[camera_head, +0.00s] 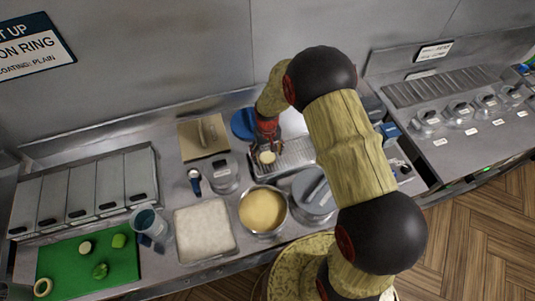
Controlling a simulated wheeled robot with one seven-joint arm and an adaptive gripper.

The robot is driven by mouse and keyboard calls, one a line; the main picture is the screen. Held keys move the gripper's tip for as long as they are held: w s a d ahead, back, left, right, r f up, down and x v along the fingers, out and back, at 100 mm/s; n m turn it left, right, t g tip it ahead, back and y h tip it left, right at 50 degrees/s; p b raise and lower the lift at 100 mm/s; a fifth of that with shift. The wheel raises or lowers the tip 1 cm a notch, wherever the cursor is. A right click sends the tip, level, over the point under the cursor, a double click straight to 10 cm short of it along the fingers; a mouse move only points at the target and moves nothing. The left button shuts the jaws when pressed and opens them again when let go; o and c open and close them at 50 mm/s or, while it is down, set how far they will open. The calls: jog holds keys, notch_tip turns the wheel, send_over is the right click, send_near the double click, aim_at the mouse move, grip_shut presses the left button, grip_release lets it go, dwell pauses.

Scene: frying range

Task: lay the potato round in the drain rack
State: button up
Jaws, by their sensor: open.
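The drain rack (298,157) is a metal tray with a slatted surface near the middle of the counter, partly hidden behind my arm. A pale potato round (267,157) shows at the left end of the rack, just below my gripper (268,147). My gripper points down over that end with its jaws open. The round looks to be lying on the rack, but at this size I cannot tell whether a finger still touches it.
A green board (88,262) with several food pieces lies at left. A blue round item (243,123) sits behind the rack.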

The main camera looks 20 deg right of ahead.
notch_tip(320, 180, up, 12)
dwell(0.7)
jog(key=s+r+t+b, duration=0.2)
jog(key=s+r+b, duration=0.2)
jog(key=s, duration=0.4)
jog(key=s+r+t+b, duration=0.1)
jog(key=s+r+b, duration=0.3)
jog(key=s, duration=0.5)
jog(key=s+r+t+b, duration=0.2)
jog(key=s+r+b, duration=0.2)
jog(key=s+b, duration=0.3)
jog(key=shift+s+r+t, duration=0.3)
jog(key=shift+s, duration=0.45)
jog(key=shift+c, duration=1)
